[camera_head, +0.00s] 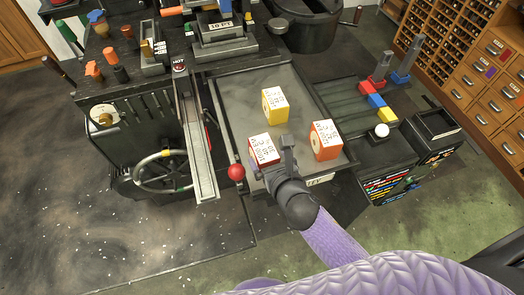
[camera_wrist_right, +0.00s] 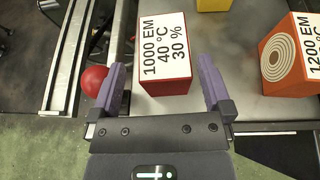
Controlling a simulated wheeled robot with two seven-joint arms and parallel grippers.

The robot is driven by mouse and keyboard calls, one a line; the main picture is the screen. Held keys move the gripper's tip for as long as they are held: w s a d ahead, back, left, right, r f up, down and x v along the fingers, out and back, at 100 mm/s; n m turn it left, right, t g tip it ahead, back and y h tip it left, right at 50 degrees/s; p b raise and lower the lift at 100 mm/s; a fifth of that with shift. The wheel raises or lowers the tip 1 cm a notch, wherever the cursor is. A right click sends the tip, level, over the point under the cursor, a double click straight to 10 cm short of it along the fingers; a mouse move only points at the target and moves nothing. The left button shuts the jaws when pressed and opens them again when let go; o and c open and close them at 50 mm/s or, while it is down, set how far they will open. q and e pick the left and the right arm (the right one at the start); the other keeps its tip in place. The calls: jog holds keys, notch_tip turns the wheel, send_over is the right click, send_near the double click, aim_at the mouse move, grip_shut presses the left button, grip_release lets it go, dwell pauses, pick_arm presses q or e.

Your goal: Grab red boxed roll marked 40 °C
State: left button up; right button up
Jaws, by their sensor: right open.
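The red boxed roll (camera_head: 264,149) stands on the grey tray at its near left corner in the head view. In the right wrist view the red box (camera_wrist_right: 166,60) shows a white label reading 1000 EM, 40 °C, 30 %. My right gripper (camera_wrist_right: 165,82) is open, with its purple fingers on either side of the box's near end; I cannot tell whether they touch it. In the head view my right gripper (camera_head: 288,160) covers part of the box. My left gripper is not in view.
An orange box (camera_head: 325,140) marked 1200 EM stands to the right, and a yellow box (camera_head: 274,106) stands farther back on the tray (camera_head: 235,95). A red ball knob (camera_head: 236,172) sits close to the left finger. A metal rail (camera_head: 195,140) runs left of the tray.

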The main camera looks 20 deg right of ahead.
aim_at(264, 149)
jog(key=b+x, duration=0.1)
jog(key=x, duration=0.4)
jog(key=shift+w+d+f+b, duration=0.1)
jog(key=shift+b, duration=0.2)
jog(key=c, duration=1.3)
